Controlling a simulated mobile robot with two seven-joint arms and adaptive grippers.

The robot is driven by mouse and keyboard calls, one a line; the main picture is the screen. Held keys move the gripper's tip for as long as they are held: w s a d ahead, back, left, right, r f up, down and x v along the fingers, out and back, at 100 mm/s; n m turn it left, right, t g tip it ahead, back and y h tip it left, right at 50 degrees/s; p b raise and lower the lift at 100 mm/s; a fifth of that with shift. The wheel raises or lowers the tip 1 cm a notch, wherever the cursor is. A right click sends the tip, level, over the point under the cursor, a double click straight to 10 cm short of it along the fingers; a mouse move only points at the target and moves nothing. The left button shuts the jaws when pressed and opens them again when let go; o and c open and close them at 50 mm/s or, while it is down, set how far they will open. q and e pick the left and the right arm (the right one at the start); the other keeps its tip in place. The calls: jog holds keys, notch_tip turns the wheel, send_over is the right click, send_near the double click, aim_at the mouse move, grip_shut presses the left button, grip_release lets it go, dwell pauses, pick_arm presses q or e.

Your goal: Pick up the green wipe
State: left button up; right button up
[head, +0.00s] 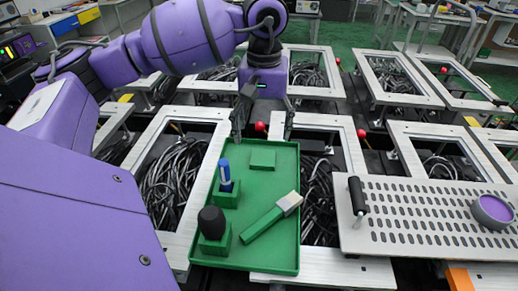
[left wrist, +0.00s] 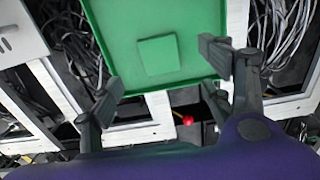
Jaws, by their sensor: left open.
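The green wipe (head: 263,159) is a flat green square lying in the green tray (head: 283,250), near its far edge. In the left wrist view the wipe (left wrist: 158,55) lies on the tray floor, ahead of and between the fingers. My left gripper (head: 263,126) is open and empty, above the tray's far edge and apart from the wipe. Its two spread fingers also show in the left wrist view (left wrist: 162,74). My right gripper is not in view.
The tray also holds a blue-and-white item (head: 225,176) upright in a green block, a black-topped item (head: 211,222) in another block, and a green-handled brush-like tool (head: 270,217). A perforated metal plate (head: 420,215) lies to the right. Metal frames with cables surround the tray.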

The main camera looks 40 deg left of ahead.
aim_at(263, 159)
pick_arm(q)
jog(key=shift+s+d+f+p, duration=0.15)
jog(key=shift+f+p, duration=0.15)
jog(key=shift+f, duration=1.6)
jog(key=shift+d+f+p, duration=0.1)
jog(key=shift+f+p, duration=0.2)
jog(key=shift+f, duration=1.6)
jog(key=c, duration=0.8)
